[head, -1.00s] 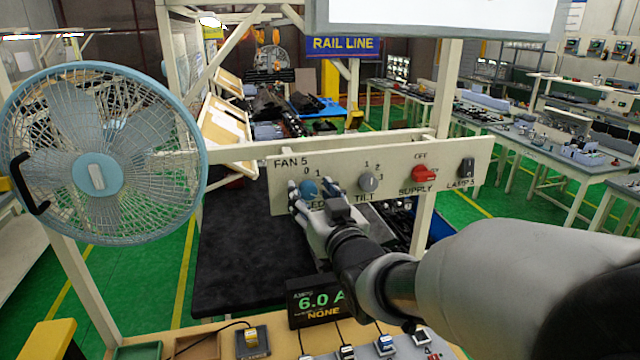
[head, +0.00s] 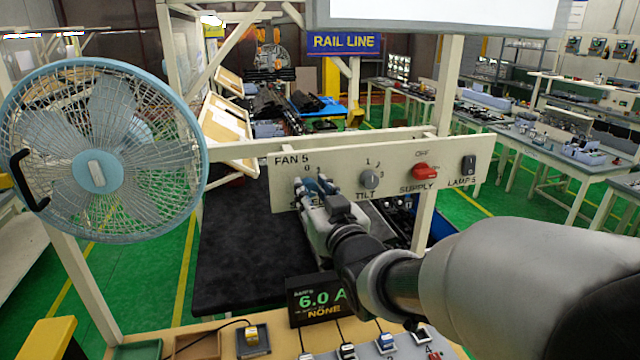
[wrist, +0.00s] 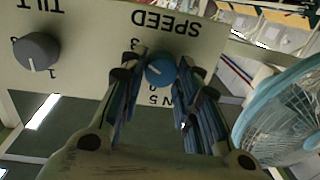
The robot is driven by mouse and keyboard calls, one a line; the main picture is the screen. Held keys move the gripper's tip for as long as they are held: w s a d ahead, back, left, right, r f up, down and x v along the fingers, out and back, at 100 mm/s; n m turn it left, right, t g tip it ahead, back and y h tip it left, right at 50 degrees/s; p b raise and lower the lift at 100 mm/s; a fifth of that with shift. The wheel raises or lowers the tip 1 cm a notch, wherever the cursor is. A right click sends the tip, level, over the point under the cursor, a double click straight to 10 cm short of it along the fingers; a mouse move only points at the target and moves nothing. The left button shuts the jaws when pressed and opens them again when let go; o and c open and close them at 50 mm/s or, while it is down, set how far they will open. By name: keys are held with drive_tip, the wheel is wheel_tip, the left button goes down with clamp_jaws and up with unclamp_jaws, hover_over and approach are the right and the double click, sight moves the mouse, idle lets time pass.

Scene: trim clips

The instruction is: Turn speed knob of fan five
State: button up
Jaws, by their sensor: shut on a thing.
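The fan 5 panel (head: 450,165) is a pale board with knobs and switches. Its blue speed knob (wrist: 160,70) sits under the SPEED label, upside down in the wrist view. My gripper (wrist: 160,88) has its fingers on both sides of the blue knob and is shut on it. In the head view my gripper (head: 316,190) is at the panel's left end and mostly covers the knob. The white line on the knob shows in the wrist view. The blue-rimmed fan (head: 98,172) stands left of the panel.
The grey tilt knob (head: 370,178) is just right of my gripper, and it shows in the wrist view (wrist: 37,51). Further right are the red supply switch (head: 426,171) and the black lamps switch (head: 469,165). Below, a display (head: 318,302) reads 6.0 A and NONE.

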drive_tip(key=shift+n+b, duration=0.3)
drive_tip(key=n+b, duration=0.4)
drive_tip(key=b, duration=0.1)
drive_tip(key=shift+f+b, duration=0.15)
drive_tip(key=shift+b, duration=0.25)
drive_tip(key=n+b, duration=0.2)
drive_tip(key=b, duration=0.1)
drive_tip(key=shift+a+n, duration=0.1)
drive_tip(key=shift+n, duration=0.3)
drive_tip(key=shift+r, duration=0.2)
drive_tip(key=o, duration=1.1)
drive_tip(key=shift+s, duration=0.15)
drive_tip(key=v, duration=1.2)
drive_tip(key=shift+a+r, duration=0.1)
drive_tip(key=shift+r, duration=0.25)
